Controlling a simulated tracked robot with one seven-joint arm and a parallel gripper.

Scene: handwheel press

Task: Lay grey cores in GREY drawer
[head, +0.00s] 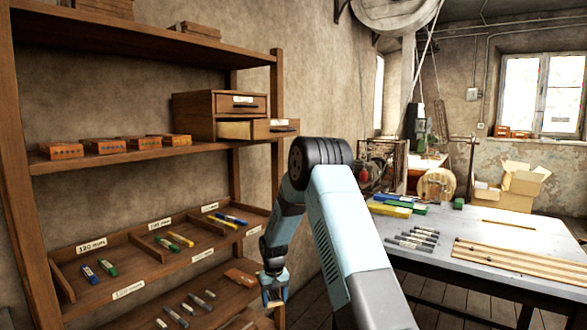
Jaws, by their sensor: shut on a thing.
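My gripper (275,296) points down by the right end of the lowest visible shelf. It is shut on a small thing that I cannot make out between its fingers. Several short grey cores (188,309) lie on that shelf, left of the gripper. Several longer grey bars (411,240) lie on the table at the right. A small wooden drawer cabinet (193,115) stands on the upper shelf. Its lower drawer (272,128) is pulled out and its upper drawer (240,103) is closed. Their labels are too small to read, and the open drawer's inside is hidden.
The tray shelf (140,262) holds blue, green and yellow pieces between wooden dividers. Orange-brown boxes (105,146) stand left of the cabinet. A brown piece (240,277) lies near my gripper. The table (460,222) carries wooden strips (520,265) and coloured blocks.

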